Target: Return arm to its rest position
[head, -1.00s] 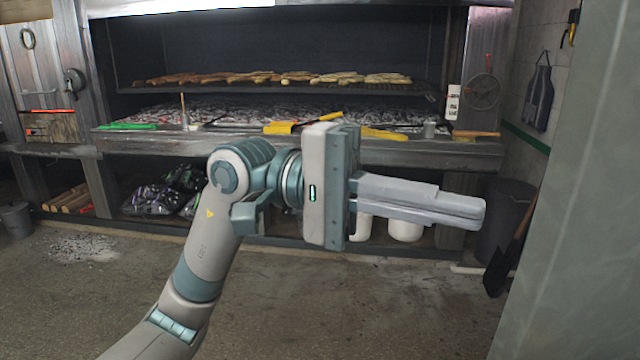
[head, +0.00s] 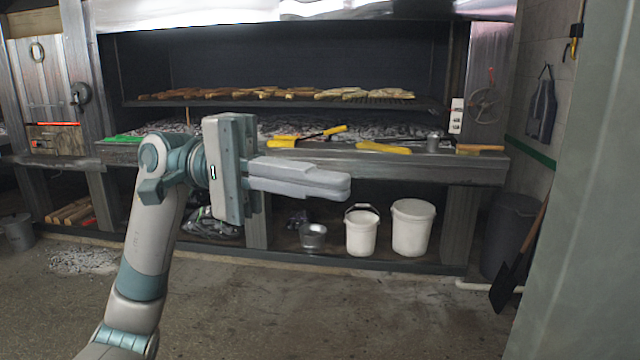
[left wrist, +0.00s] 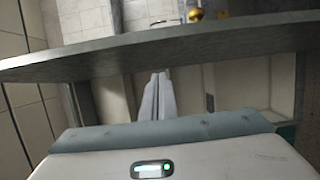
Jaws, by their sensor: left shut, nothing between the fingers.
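My left arm comes up from the bottom left in the head view. Its gripper (head: 345,186) points to the right, with its two fingers together and nothing between them. It is in the air in front of the grill counter (head: 400,165). In the left wrist view the shut fingers (left wrist: 157,80) point up the picture, near a grey slab edge (left wrist: 200,44). I cannot tell how far apart the fingers and this slab are. My right gripper is in no view.
Below are white buckets (head: 412,228) and a metal pot (head: 313,236). A dark bin (head: 505,235) and a shovel (head: 507,288) stand at right, near a grey-green pillar (head: 585,220). The foreground floor is clear.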

